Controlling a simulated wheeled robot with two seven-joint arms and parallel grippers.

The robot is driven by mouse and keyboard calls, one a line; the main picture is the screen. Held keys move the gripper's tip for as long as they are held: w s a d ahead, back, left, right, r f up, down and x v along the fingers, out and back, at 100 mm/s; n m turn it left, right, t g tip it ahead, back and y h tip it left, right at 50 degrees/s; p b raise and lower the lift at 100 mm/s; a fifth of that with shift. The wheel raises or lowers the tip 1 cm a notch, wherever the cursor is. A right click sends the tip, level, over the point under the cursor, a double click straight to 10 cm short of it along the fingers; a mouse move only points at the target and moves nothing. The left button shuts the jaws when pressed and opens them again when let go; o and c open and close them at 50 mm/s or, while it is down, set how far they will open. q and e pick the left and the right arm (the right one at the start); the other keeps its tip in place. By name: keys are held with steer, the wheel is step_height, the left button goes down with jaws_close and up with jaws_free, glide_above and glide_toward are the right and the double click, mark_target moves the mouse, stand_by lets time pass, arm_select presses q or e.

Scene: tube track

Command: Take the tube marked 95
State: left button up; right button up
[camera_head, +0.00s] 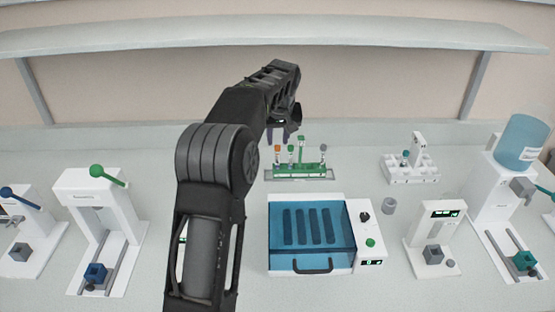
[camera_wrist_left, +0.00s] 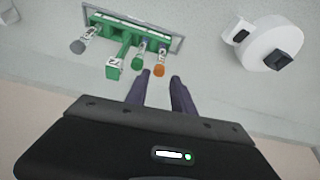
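A green tube rack (camera_head: 298,173) stands at the back middle in the head view; it also shows at the top of the left wrist view (camera_wrist_left: 150,30). It holds a tube with an orange cap (camera_head: 278,149), one with a green cap (camera_head: 291,150) and one with a grey cap (camera_head: 323,148). In the left wrist view the orange cap (camera_wrist_left: 160,70), green cap (camera_wrist_left: 138,65) and grey cap (camera_wrist_left: 77,46) show. The tube markings are too small to read. My left gripper (camera_wrist_left: 160,77) is open and empty, its fingertips close to the orange and green caps. My right gripper is out of view.
A blue-lidded box (camera_head: 312,237) stands in front of the rack. A white block rack (camera_head: 411,172) and a water dispenser (camera_head: 505,190) are at the right, white stands (camera_head: 104,225) at the left. A shelf (camera_head: 270,37) runs above the back.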

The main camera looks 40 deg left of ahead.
mark_target(278, 147)
arm_select(q)
steer(key=p+x, duration=0.1)
steer(key=x, duration=0.3)
steer(key=shift+f, duration=0.1)
stand_by(0.4)
jaws_close()
